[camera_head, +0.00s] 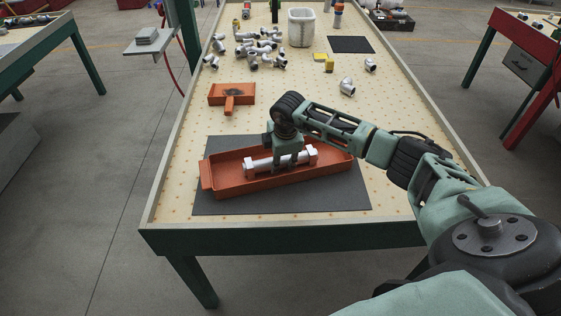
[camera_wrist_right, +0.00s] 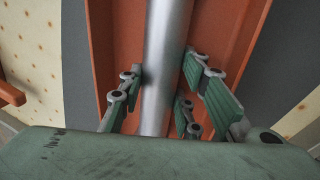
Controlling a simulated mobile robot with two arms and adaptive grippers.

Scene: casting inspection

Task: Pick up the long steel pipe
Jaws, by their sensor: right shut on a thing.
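The long steel pipe (camera_head: 262,163) is a silver-grey bar with wider pale ends. It lies lengthwise in or just over an orange-red tray (camera_head: 228,186); I cannot tell whether it touches the tray floor. My right gripper (camera_head: 286,163) points down with its fingers shut around the middle of the pipe. In the right wrist view the pipe (camera_wrist_right: 168,50) runs between the green fingers of the gripper (camera_wrist_right: 165,90), with the tray (camera_wrist_right: 226,45) behind it. The left gripper is not in view.
The tray sits on a dark grey mat (camera_head: 330,196) at the table's near end. Several pipe fittings (camera_head: 252,48), a white bin (camera_head: 301,27) and yellow blocks (camera_head: 329,65) stand further back. A raised rim (camera_head: 160,172) borders the table.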

